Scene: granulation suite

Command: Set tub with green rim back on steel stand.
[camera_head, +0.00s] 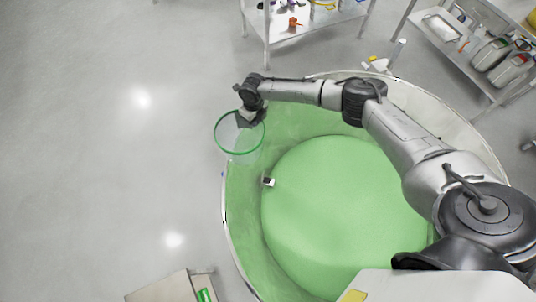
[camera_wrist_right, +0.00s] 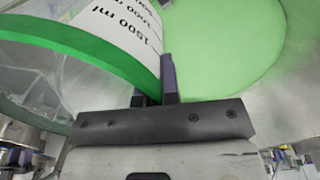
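The clear tub with green rim (camera_head: 217,145) hangs over the left edge of a large round vessel in the head view. My right gripper (camera_head: 247,114) is at the tub's far rim, shut on its wall. In the right wrist view, the tub's green rim (camera_wrist_right: 85,55) and its white scale marked 1500 ml fill the upper left, with the right gripper's fingers (camera_wrist_right: 156,92) on the rim edge. The tub looks see-through, with no contents that I can make out. I cannot tell which surface is the steel stand. My left gripper is not in view.
The large steel vessel (camera_head: 228,215) holds a green mass (camera_head: 345,215), with a small white-and-black item (camera_head: 268,182) near its left inner side. Shelves (camera_head: 305,32) stand at the top and a rack (camera_head: 450,52) at upper right. A grey-beige box-like thing (camera_head: 160,288) is at the bottom. The left floor is clear.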

